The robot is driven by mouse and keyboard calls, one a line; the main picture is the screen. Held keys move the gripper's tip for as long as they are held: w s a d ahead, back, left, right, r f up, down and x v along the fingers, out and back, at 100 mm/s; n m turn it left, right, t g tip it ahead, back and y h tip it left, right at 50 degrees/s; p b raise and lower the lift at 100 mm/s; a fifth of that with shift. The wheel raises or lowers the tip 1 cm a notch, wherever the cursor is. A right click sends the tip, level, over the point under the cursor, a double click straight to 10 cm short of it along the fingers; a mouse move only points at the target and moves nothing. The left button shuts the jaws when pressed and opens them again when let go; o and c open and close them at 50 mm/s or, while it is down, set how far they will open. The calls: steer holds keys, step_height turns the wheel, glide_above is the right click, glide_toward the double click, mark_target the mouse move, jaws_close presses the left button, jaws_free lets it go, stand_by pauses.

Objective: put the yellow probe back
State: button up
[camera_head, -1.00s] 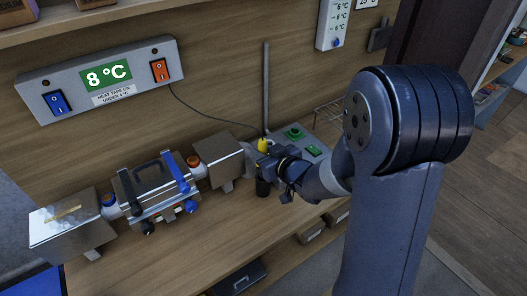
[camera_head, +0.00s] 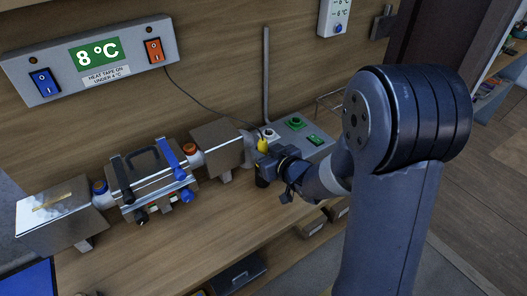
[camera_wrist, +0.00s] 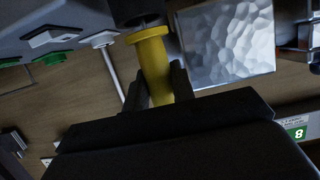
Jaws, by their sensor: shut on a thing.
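The yellow probe (camera_head: 262,145) is held upright in my gripper (camera_head: 264,158), beside the right-hand metal box of the valve rig. A thin dark cable runs from it up to the wall display. In the wrist view the yellow probe (camera_wrist: 153,66) sits between the two dark fingers of my gripper (camera_wrist: 158,88), which are shut on it. Its far end meets a dark round part (camera_wrist: 140,14); I cannot tell whether that part belongs to the probe. A grey box (camera_head: 300,142) with green buttons and a pale round fitting (camera_head: 270,134) lies just behind the gripper.
The valve rig (camera_head: 150,178), with blue-handled levers and metal boxes, stands left of my gripper. A wall panel (camera_head: 95,60) reads 8 °C, with blue and orange switches. A vertical grey pipe (camera_head: 266,80) rises behind. The bench front (camera_head: 180,245) is mostly clear.

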steer(key=shift+f+b, duration=0.3)
steer(key=shift+f, duration=0.2)
steer(key=o, duration=1.9)
steer(key=shift+r, duration=0.1)
steer(key=shift+s, duration=0.1)
steer(key=shift+p+v, duration=1.35)
steer(key=shift+v, duration=3.65)
steer(key=shift+d, duration=0.1)
steer(key=shift+p+v, duration=0.8)
steer(key=shift+v, duration=4.5)
